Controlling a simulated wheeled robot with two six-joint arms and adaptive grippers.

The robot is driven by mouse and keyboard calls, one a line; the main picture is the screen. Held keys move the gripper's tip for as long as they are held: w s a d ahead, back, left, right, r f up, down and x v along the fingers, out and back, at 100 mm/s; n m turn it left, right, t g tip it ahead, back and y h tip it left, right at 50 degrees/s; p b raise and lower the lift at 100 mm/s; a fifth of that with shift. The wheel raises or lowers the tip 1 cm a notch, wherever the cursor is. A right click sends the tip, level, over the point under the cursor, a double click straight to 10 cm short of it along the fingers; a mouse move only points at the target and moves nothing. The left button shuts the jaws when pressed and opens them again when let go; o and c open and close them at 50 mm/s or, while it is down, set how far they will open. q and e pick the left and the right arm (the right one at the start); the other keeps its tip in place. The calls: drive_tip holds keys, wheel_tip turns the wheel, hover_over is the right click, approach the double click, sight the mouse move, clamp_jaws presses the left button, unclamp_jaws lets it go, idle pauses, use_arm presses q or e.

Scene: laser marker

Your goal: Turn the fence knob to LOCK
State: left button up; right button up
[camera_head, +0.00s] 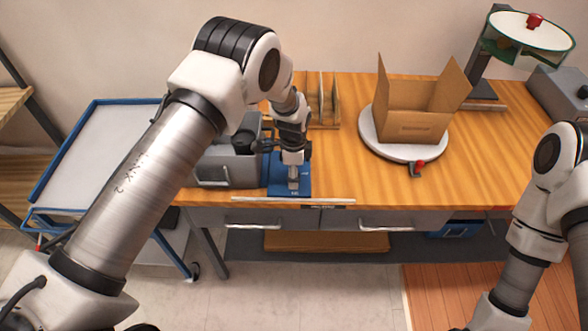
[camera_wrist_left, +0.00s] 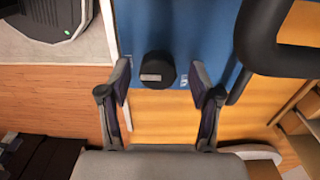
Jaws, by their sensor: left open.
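The fence knob (camera_wrist_left: 157,66) is a short black cylinder with a pale mark on its front. It stands at the edge of a blue panel (camera_wrist_left: 205,22) in the left wrist view. The blue panel (camera_head: 274,186) also shows at the table's front edge in the head view. My left gripper (camera_wrist_left: 160,82) is open, with its fingertips on either side of the knob and visible gaps between. In the head view my left gripper (camera_head: 293,178) is over the panel and hides much of it. The setting labels are too small to read. My right gripper is out of view.
A grey machine (camera_head: 225,172) stands left of the panel. A dark curved part (camera_wrist_left: 262,45) is close right of my fingers in the wrist view. An open cardboard box (camera_head: 410,125) sits on a white turntable (camera_head: 375,143). The wooden table between is clear.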

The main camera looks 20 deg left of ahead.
use_arm(q)
drive_tip(key=shift+w+f, duration=0.1)
drive_tip(key=shift+f, duration=0.05)
drive_tip(key=shift+d+r, duration=0.1)
drive_tip(key=shift+r, duration=0.1)
drive_tip(key=shift+c, duration=1.4)
drive_tip(key=shift+s, duration=0.25)
drive_tip(key=c, duration=0.9)
drive_tip(key=shift+o, duration=0.2)
